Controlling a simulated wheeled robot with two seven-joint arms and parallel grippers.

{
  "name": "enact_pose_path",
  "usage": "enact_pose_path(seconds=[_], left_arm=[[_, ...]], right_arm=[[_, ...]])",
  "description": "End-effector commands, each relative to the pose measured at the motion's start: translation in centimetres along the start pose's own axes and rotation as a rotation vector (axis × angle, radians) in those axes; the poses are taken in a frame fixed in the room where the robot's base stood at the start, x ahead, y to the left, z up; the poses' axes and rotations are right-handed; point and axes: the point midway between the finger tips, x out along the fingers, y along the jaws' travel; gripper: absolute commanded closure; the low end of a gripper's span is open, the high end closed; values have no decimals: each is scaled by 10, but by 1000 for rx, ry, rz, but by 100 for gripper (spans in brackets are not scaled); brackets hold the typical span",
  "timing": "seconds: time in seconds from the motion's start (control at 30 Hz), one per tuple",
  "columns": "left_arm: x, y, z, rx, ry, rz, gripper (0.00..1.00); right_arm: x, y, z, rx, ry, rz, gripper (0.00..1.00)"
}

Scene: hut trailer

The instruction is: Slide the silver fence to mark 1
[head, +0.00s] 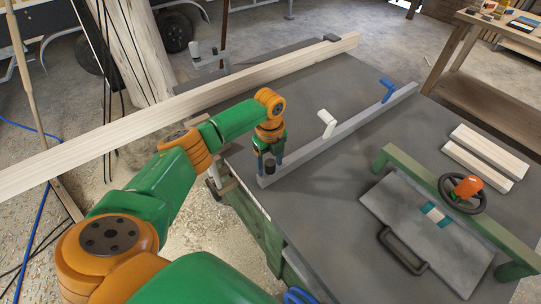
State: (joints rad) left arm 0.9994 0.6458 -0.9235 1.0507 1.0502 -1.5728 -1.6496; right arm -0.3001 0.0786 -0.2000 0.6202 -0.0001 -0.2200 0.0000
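The silver fence (345,130) is a long grey bar lying diagonally across the dark grey table top (330,220). A white handle (326,122) stands beside its middle, and a blue lever (387,90) is near its far end. A small black knob (269,171) is at its near end, close to the table's left edge. My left gripper (272,163) points down over that near end. Its fingers look spread, with the knob between or just in front of them; I cannot tell whether they touch it. Mark 1 cannot be made out. My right gripper is not in view.
A long wooden beam (140,118) runs along the table's far left side. A grey plate with a black handle (402,250), a green bar (410,175) and a black handwheel (462,193) occupy the right. Two pale wood pieces (488,150) lie behind. The table's near middle is clear.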

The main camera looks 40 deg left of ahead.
Motion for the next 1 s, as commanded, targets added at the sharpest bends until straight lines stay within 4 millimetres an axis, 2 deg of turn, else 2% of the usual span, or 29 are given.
enact_pose_path(seconds=[0.27, 0.5, 0.63, 1.0], left_arm=[[-3, -1, 0, 1, 0, -3, 32], [-50, -1, 1, 1, -2, -6, 32], [-67, -1, 0, 0, 0, -3, 32], [-71, 0, 0, 0, 0, 0, 32]], right_arm=[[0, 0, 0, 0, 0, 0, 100], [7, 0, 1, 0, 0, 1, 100], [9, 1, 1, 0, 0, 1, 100], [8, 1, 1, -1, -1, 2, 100]])
